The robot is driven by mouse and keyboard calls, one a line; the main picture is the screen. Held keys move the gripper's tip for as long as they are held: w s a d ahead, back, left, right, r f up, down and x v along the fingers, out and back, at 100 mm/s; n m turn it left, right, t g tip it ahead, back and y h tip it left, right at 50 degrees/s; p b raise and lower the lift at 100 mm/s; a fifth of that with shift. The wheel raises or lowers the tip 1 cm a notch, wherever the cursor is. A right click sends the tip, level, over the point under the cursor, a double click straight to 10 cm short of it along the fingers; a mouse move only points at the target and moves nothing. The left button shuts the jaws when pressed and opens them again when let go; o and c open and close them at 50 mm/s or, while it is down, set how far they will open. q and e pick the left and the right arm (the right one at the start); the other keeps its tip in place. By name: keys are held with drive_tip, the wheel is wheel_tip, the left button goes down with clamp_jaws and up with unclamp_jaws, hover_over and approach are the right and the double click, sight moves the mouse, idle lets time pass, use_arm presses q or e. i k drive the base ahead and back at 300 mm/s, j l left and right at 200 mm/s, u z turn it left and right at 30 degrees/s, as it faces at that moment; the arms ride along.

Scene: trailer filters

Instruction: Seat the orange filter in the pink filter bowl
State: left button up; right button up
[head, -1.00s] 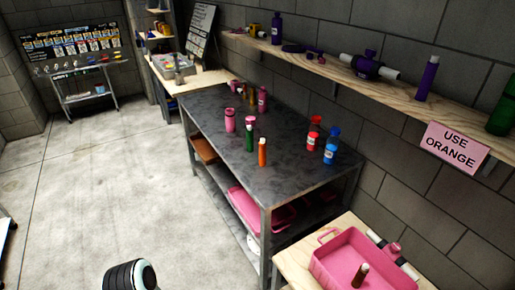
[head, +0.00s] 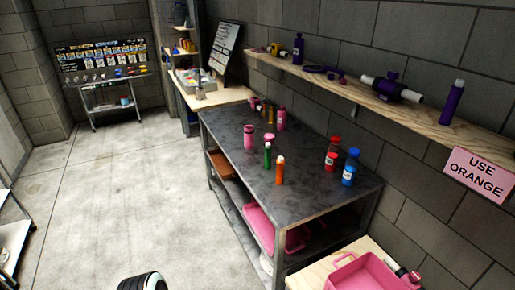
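An orange filter (head: 280,172) stands upright near the front edge of the dark worktable (head: 225,125). A dark green filter (head: 267,156) stands just left of it. A pink cup-like vessel (head: 249,137) stands farther back to the left, apart from the orange filter. Another tall pink vessel (head: 281,118) stands toward the back. A pink round piece (head: 269,138) shows behind the green filter. I cannot tell which pink piece is the filter bowl.
Red (head: 333,152) and blue (head: 350,168) bottles stand right of the orange filter. A pink sign reading USE ORANGE (head: 480,175) hangs below the wall shelf (head: 400,104). A pink tray (head: 365,276) is at lower right. The floor (head: 130,190) left of the worktable is clear.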

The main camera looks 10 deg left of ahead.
sight(249, 130)
drive_tip(key=i+j+z, duration=0.1)
drive_tip(key=z, duration=1.05)
drive_tip(key=j+z, duration=0.4)
drive_tip(key=k+j+z, duration=0.1)
drive_tip(key=j+z, duration=0.35)
drive_tip(key=j, duration=0.15)
drive_tip(key=k+j+z, duration=0.1)
drive_tip(key=j, duration=0.25)
drive_tip(key=k+j+z, duration=0.1)
drive_tip(key=j, duration=0.25)
drive_tip(key=k+j+z, duration=0.1)
drive_tip(key=j, duration=0.25)
